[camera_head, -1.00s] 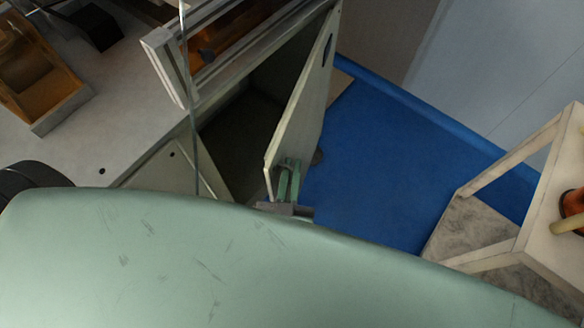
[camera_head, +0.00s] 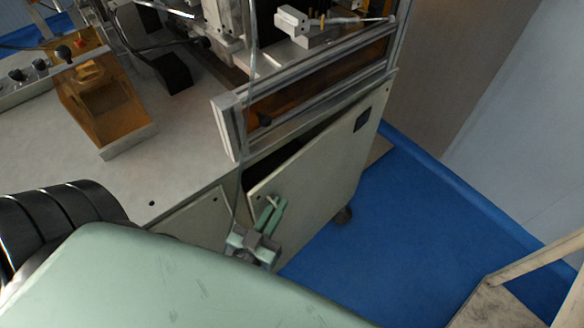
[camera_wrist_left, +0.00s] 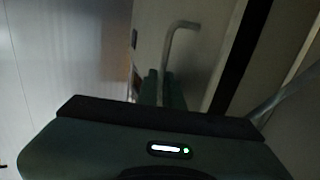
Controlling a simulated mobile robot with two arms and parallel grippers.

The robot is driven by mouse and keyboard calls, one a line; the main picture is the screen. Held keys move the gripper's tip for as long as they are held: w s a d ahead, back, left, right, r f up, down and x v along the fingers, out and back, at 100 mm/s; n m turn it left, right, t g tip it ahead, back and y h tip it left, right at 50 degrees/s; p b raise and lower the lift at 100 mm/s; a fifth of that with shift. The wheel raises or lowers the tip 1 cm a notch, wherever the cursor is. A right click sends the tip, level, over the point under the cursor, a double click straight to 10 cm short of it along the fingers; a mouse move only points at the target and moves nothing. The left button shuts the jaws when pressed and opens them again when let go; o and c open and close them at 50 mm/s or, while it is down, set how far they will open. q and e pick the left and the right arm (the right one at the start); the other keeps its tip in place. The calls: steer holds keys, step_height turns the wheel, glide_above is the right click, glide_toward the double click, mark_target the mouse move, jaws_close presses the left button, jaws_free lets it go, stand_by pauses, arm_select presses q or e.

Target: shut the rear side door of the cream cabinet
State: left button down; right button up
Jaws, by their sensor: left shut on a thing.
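The rear side door (camera_head: 325,160) of the cream cabinet (camera_head: 190,225) stands ajar. A dark wedge-shaped gap shows along its top and near edge, between door and cabinet frame. My left gripper (camera_head: 270,208) is at the door's near edge, its green fingers shut on the door handle (camera_head: 271,201). In the left wrist view the handle (camera_wrist_left: 181,26) is a bent grey rod rising from between the fingers (camera_wrist_left: 161,88), in front of the door face (camera_wrist_left: 203,62). The handle's lower part is hidden by the gripper. My right gripper is not in view.
An aluminium-framed amber guard (camera_head: 315,92) stands on the cabinet above the door. An amber box (camera_head: 100,100) sits on the worktop at left. Blue floor (camera_head: 400,225) is open right of the door. A pale frame stand (camera_head: 535,268) is at lower right.

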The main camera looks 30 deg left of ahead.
arm_select(q)
steer(key=c, duration=1.9)
jaws_free()
steer(key=shift+s+d+b, duration=0.15)
steer(key=shift+s+b, duration=0.25)
steer(key=shift+s, duration=1.55)
steer(key=shift+s+d+b, duration=0.15)
steer(key=shift+s+b, duration=0.25)
steer(key=shift+s, duration=1.55)
